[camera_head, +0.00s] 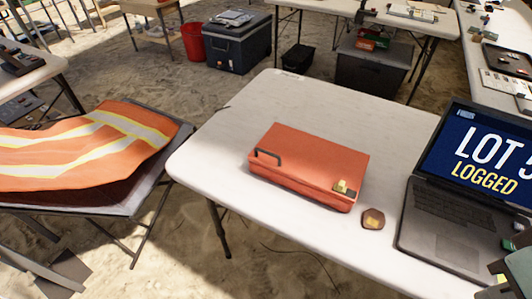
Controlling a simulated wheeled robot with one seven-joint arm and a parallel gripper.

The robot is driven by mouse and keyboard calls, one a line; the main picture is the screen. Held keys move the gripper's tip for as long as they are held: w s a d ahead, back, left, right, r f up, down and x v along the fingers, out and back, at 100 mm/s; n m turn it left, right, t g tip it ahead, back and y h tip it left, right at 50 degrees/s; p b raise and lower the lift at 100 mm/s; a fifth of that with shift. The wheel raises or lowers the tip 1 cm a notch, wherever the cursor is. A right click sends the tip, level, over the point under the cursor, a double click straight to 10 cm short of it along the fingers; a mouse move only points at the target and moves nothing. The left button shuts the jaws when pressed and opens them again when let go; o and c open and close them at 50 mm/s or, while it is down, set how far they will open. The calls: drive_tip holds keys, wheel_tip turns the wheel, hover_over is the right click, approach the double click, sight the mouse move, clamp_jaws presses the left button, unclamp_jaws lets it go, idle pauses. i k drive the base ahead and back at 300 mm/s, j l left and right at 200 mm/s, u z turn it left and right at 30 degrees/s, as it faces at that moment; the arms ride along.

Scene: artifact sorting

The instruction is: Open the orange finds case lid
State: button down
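The orange finds case (305,163) sits on the white folding table (250,117), lid down. A dark handle (265,157) is at the left of its front edge. A small brass-coloured latch with a dark part (345,188) is at its right end. No gripper fingers can be made out for certain. A greenish-grey part with a yellow bit cuts in at the lower right corner, and I cannot tell what it is.
An open laptop (447,205) reading "LOGGED" stands right of the case. A small brown piece with a yellow patch (373,219) lies between them. An orange hi-vis vest (80,150) covers a chair at left. The table behind the case is clear.

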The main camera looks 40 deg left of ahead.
sight(319, 164)
drive_tip(key=u, duration=1.1)
drive_tip(key=i+j, duration=0.3)
drive_tip(key=i+j+z, duration=0.15)
drive_tip(key=i+j, duration=0.15)
drive_tip(key=j, duration=0.2)
